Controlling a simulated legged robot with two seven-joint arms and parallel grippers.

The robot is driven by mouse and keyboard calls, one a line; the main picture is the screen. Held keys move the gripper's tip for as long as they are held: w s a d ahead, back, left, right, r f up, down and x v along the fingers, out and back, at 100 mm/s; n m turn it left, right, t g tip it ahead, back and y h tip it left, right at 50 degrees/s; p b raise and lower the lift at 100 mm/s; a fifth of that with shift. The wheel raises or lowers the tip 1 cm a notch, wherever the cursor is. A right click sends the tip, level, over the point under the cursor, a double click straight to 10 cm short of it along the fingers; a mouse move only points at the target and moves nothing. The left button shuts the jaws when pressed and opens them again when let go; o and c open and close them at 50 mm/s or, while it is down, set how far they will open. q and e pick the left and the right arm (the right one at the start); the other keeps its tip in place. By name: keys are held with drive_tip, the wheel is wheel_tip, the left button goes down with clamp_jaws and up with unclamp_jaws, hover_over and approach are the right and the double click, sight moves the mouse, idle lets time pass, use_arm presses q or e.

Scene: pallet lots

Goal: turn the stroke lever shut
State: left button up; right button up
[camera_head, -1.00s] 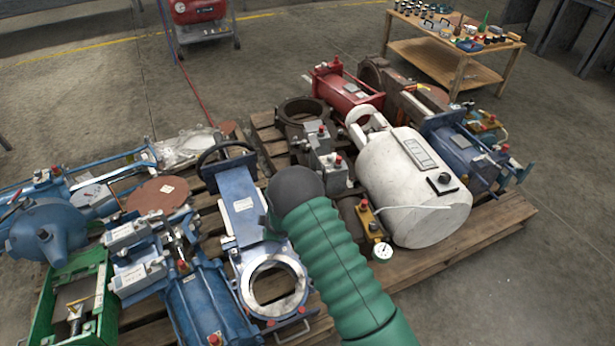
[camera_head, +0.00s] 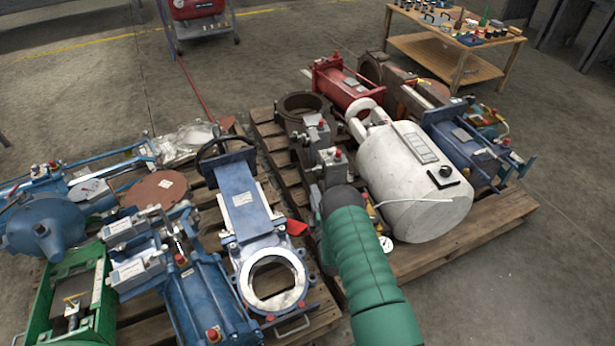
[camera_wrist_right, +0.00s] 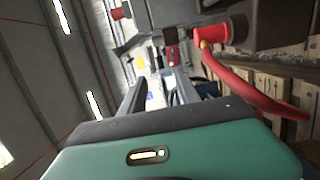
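No part is clearly readable as the stroke lever. In the right wrist view, a curved red bar or hose (camera_wrist_right: 250,95) runs from a red cap (camera_wrist_right: 236,28) at the right, outside the fingers. I cannot tell if these are the same part. My right gripper (camera_wrist_right: 160,90) shows two dark fingers apart with nothing seen between them. In the head view my green forearm and dark wrist hide its fingertips, near the grey valve blocks (camera_head: 328,160). My left gripper is out of view.
A white cylinder (camera_head: 405,190) and a pressure gauge (camera_head: 386,243) stand close right of my right arm. Bare floor (camera_head: 540,280) lies at the right.

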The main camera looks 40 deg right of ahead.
drive_tip(key=b+x, duration=0.5)
drive_tip(key=x, duration=0.6)
drive_tip(key=shift+f, duration=0.1)
drive_tip(key=shift+w, duration=0.2)
drive_tip(key=shift+c, duration=0.5)
clamp_jaws()
